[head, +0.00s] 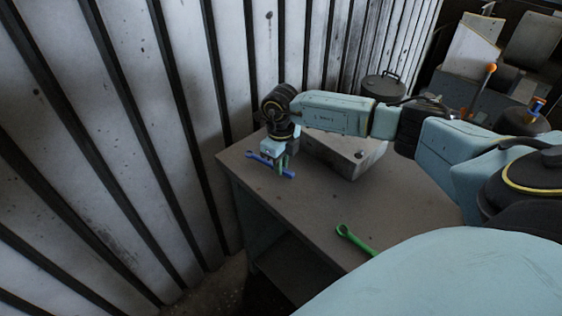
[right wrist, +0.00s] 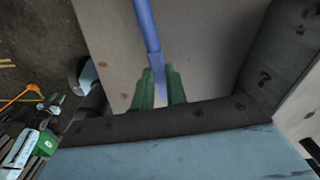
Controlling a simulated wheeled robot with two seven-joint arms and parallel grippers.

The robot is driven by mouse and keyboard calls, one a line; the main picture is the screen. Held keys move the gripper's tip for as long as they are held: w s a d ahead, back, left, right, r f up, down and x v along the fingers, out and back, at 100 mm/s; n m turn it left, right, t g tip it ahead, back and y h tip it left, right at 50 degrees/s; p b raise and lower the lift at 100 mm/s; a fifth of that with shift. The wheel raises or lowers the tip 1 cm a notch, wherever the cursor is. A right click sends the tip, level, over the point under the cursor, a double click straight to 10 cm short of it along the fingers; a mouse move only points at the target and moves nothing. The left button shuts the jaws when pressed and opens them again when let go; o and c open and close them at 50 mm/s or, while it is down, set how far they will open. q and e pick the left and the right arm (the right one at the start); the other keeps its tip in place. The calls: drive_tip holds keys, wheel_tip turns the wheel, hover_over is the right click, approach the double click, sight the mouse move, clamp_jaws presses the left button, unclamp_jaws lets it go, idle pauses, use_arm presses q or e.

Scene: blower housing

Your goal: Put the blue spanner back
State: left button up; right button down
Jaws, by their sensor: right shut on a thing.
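The blue spanner (head: 261,160) is in the head view at the far left of the grey-brown table (head: 300,210). It also shows in the right wrist view (right wrist: 147,26), running up the picture from between the fingers. My right gripper (head: 281,166) is shut on it, with the fingers pointing down. Its green fingertips (right wrist: 161,88) stand on either side of the shaft in the right wrist view. Whether the spanner touches the tabletop or hangs just above it, I cannot tell. My left gripper is not in view.
A green spanner (head: 353,238) lies near the table's front edge. A grey metal box (head: 349,156) stands behind, under my right arm. A lidded dark pot (head: 383,86) is farther back. A ribbed wall (head: 130,110) rises close on the left. The table's middle is clear.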

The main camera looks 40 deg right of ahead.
drive_tip(key=shift+f+b, duration=0.45)
drive_tip(key=shift+f, duration=0.15)
idle(0.3)
drive_tip(key=c, duration=0.9)
unclamp_jaws()
drive_tip(key=shift+o, duration=0.2)
drive_tip(key=shift+r, duration=0.1)
drive_tip(key=shift+r+p, duration=3.1)
drive_tip(key=shift+r, duration=0.9)
